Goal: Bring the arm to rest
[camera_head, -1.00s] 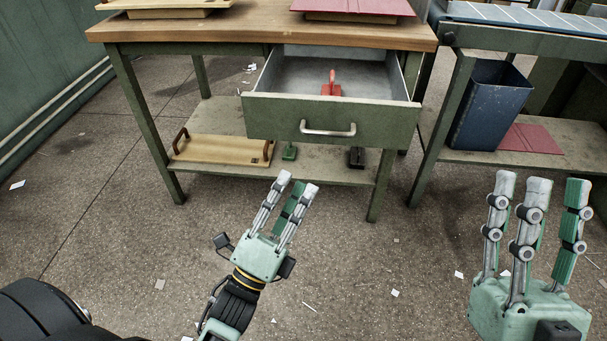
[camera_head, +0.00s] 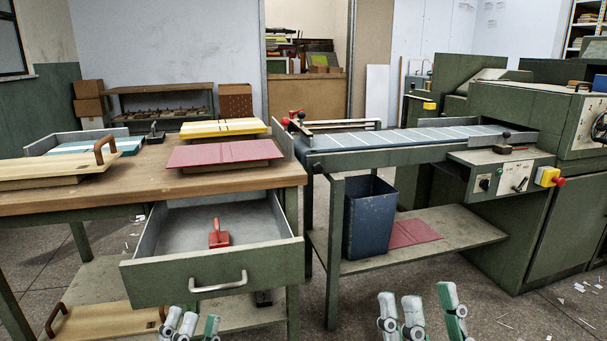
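My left gripper (camera_head: 189,322) shows only its fingertips at the bottom edge, in front of the open drawer (camera_head: 252,267). My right gripper (camera_head: 421,312) shows its upper fingers at the bottom edge, right of the workbench leg. The fingers of both stand apart with nothing visible between them. The palms and the arms are below the picture. Neither gripper appears to touch the drawer or its metal handle (camera_head: 218,286).
The workbench (camera_head: 230,185) carries a red board (camera_head: 225,152) and a yellow board (camera_head: 222,127). A red-handled tool (camera_head: 218,236) lies in the drawer. At right stand the feeder conveyor (camera_head: 400,138), a blue bin (camera_head: 369,220) and a green machine (camera_head: 535,110). Floor in front is open.

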